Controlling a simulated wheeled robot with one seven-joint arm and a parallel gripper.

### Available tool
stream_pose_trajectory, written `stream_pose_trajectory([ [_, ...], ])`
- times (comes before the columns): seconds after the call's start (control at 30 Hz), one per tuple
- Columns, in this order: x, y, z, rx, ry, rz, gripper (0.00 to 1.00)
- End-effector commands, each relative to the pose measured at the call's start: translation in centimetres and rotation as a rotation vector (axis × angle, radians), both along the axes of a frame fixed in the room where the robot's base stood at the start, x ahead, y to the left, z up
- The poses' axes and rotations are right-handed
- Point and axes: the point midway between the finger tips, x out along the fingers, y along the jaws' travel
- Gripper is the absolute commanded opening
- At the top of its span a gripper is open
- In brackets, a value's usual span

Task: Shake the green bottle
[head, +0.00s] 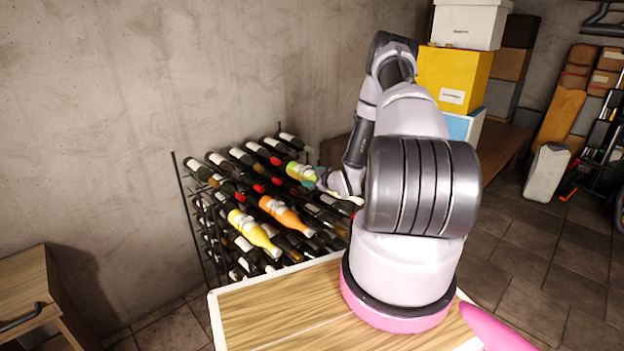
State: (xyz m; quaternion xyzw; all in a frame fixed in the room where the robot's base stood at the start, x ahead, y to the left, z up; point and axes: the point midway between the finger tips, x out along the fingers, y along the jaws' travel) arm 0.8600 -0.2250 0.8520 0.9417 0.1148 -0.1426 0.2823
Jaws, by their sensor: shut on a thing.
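The green bottle (301,172) is in the head view, at the upper right of a wine rack. It lies tilted, its yellow-green body towards the left and its other end running behind or through my gripper. My gripper (324,178) is at the bottle's right part and is shut on it. The fingers are small and partly hidden by the wrist. I cannot tell whether the bottle is clear of the rack or still touches it.
The wine rack (176,180) holds several dark bottles. A yellow bottle (252,233) and an orange bottle (284,214) lie on it near the green one. A wooden tabletop (275,315) is in front. Stacked boxes (452,78) stand behind my arm.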

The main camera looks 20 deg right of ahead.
Motion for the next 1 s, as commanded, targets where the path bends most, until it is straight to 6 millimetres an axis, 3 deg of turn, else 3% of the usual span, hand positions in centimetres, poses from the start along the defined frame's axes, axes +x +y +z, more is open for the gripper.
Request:
stream_pose_trajectory([
  [0.03, 0.2, 0.0, 1.6, -0.004, -0.009, 0.001, 0.00],
  [0.2, 0.2, 0.0, 4.3, -0.003, -0.008, 0.001, 0.00],
  [0.47, 0.1, 0.0, 4.6, -0.002, -0.006, 0.001, 0.00],
  [0.57, 0.1, 0.0, 4.1, -0.001, -0.005, 0.001, 0.00],
  [0.8, 0.1, 0.0, -0.3, 0.000, -0.004, 0.000, 0.00],
  [1.0, 0.1, 0.0, -0.9, -0.002, -0.006, 0.001, 0.00],
])
